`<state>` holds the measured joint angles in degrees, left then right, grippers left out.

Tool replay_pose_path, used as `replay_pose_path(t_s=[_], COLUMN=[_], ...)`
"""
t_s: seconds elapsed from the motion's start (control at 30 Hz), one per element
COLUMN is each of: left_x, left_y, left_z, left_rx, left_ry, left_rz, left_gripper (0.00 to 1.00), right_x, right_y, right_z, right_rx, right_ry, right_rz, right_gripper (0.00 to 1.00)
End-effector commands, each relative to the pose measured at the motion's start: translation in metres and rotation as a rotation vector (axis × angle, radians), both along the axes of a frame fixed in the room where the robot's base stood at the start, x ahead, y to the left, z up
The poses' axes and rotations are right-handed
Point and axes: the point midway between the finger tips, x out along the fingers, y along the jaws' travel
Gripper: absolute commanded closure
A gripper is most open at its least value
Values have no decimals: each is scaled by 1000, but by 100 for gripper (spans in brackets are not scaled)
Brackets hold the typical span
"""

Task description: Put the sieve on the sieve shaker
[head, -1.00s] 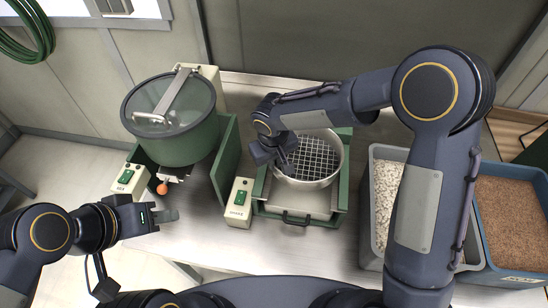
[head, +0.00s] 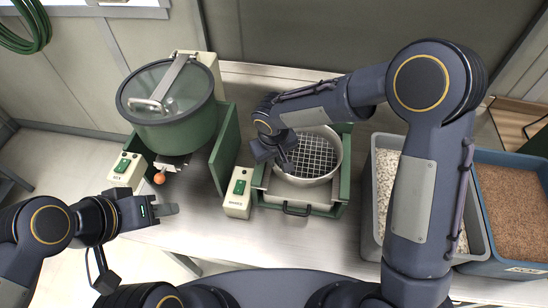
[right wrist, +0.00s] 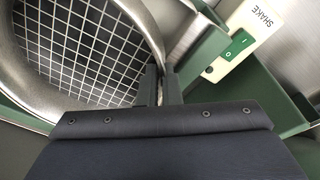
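The sieve (head: 317,155) is a round steel ring with a wire mesh. It sits within the green frame of the sieve shaker (head: 265,188), over its pale tray, and looks about level. Whether it rests fully on the shaker is hard to tell. My right gripper (head: 277,160) is at the sieve's left rim. In the right wrist view its fingers (right wrist: 160,86) stand close together on either side of the sieve's rim (right wrist: 150,38), closed on it. My left gripper (head: 165,210) is away at the left, empty, in front of the lidded machine; its finger gap does not show.
A switch box (head: 240,187) labelled SHAKE stands left of the shaker. A green lidded drum machine (head: 180,130) with an orange knob (head: 159,178) is at left. A grey bin (head: 372,215) and a blue bin (head: 485,245) with grainy contents stand at right. The front table is bare.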

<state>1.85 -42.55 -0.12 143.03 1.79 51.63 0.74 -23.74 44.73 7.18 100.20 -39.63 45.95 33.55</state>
Motion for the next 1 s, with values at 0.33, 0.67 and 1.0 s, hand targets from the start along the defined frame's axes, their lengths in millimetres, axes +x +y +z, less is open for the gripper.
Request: replay_pose_path(t_s=[0.33,0.67,1.0], left_x=[0,0,0], left_y=[0,0,0], left_z=[-8,-9,-11], left_rx=[0,0,0], left_ry=[0,0,0], left_rz=[0,0,0], left_gripper=[64,64,64], right_x=[0,0,0], right_y=[0,0,1], right_z=[-7,-8,-2], right_rx=[0,0,2], right_ry=[-1,-1,-2], right_rz=[0,0,-2], right_gripper=[100,70,70])
